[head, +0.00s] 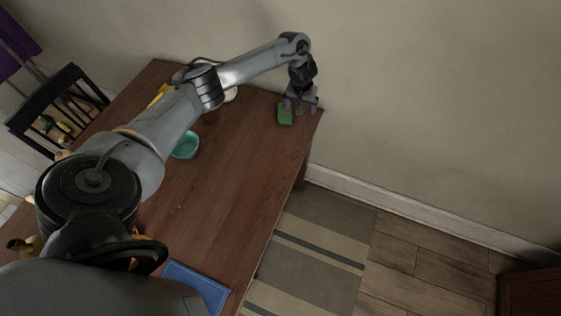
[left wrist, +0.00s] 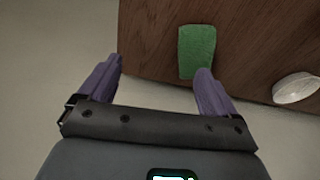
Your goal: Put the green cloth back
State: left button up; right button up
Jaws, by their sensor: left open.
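The green cloth (head: 285,117) lies on the wooden table (head: 225,190) near its far right corner. In the left wrist view the green cloth (left wrist: 196,50) is a flat rectangle near the table edge, just beyond the right-hand finger. My left gripper (head: 301,108) is at the table's far right corner, right beside the cloth. In the left wrist view my left gripper (left wrist: 160,70) has its purple fingers spread wide with nothing between them, and one fingertip overlaps the cloth's lower edge in the picture. My right gripper is in neither view.
A teal bowl (head: 186,146) and a blue tray (head: 197,287) are on the table. A whitish round dish (left wrist: 297,88) sits near the table edge. A black chair (head: 58,110) stands at the left. The wall (head: 420,100) is close behind the table. The table's right middle is clear.

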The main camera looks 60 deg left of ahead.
pick_arm(q)
jog(key=w+d+f+m+t, duration=0.1)
jog(key=d+f+m, duration=0.5)
jog(key=d, duration=0.8)
jog(key=s+d+f+m+t+h, duration=0.1)
jog(key=s+d+f+m, duration=0.15)
jog(key=d, duration=0.65)
jog(key=s+d+f+m+t+h, duration=0.1)
jog(key=s+d+m+t, duration=0.15)
jog(key=d, duration=0.65)
jog(key=s+d+r, duration=0.5)
jog(key=s, duration=0.5)
jog(key=s+a+r+g, duration=0.1)
jog(key=s+a+r, duration=0.1)
jog(key=s, duration=0.4)
jog(key=s+a+r+g, duration=0.1)
jog(key=s+a+r, duration=0.1)
jog(key=s, duration=0.5)
jog(key=shift+s+a+r+n, duration=0.2)
jog(key=shift+a+r+n, duration=0.15)
jog(key=shift+r, duration=0.4)
jog(key=shift+r+g, duration=0.1)
jog(key=shift+g, duration=0.15)
notch_tip(320, 180, up, 31)
jog(key=p, duration=3.1)
jog(key=shift+r, duration=0.15)
